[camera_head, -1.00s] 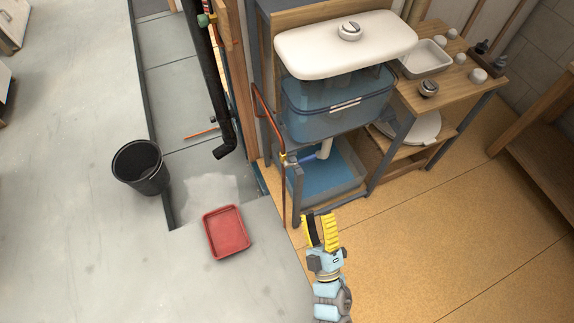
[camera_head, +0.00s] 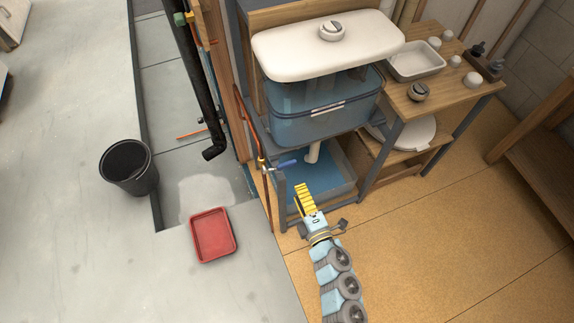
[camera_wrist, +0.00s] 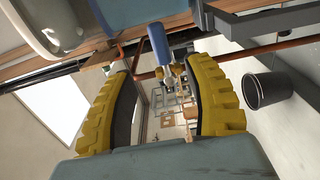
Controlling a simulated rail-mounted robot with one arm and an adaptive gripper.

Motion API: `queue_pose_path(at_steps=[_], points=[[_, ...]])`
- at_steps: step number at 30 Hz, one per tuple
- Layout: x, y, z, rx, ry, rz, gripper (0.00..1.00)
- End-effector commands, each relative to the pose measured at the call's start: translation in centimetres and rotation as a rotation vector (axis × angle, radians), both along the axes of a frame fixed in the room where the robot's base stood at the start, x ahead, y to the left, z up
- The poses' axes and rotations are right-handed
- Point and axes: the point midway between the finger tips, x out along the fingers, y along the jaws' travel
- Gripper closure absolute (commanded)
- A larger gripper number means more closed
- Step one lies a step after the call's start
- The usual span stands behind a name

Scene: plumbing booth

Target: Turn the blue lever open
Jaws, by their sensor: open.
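The blue lever (camera_head: 286,163) sits on a valve on the copper pipe, beside the frame under the clear blue tank. In the wrist view the blue lever (camera_wrist: 158,43) points up, with its metal valve stem below it, and lies between the two yellow fingers in the picture. My gripper (camera_head: 301,188) is just below and right of the lever in the head view. In the wrist view my gripper (camera_wrist: 168,85) is open, its fingers apart on either side of the lever. I cannot see either finger touching it.
The copper pipe (camera_head: 262,150) runs down beside the grey frame (camera_head: 282,200). The clear tank (camera_head: 320,105) with a white lid stands above. A red tray (camera_head: 213,235) and black bucket (camera_head: 129,167) are to the left. The wooden floor (camera_head: 450,240) at right is clear.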

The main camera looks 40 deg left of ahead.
Motion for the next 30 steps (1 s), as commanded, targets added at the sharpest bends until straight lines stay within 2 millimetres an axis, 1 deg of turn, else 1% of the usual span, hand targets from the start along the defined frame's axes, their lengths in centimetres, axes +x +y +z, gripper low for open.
queue_pose_path(at_steps=[1, 9, 16, 22, 30], points=[[0.3, 1.0, -0.1, 0.002, -0.001, 0.004, 0.48], [2.2, 5.1, -0.1, 0.002, 0.000, 0.002, 0.48], [3.5, 8.0, -0.1, 0.000, 0.001, 0.000, 0.48], [4.1, 9.3, 0.0, 0.001, 0.001, 0.000, 0.48], [4.2, 9.5, 0.0, 0.001, 0.002, -0.001, 0.48]])
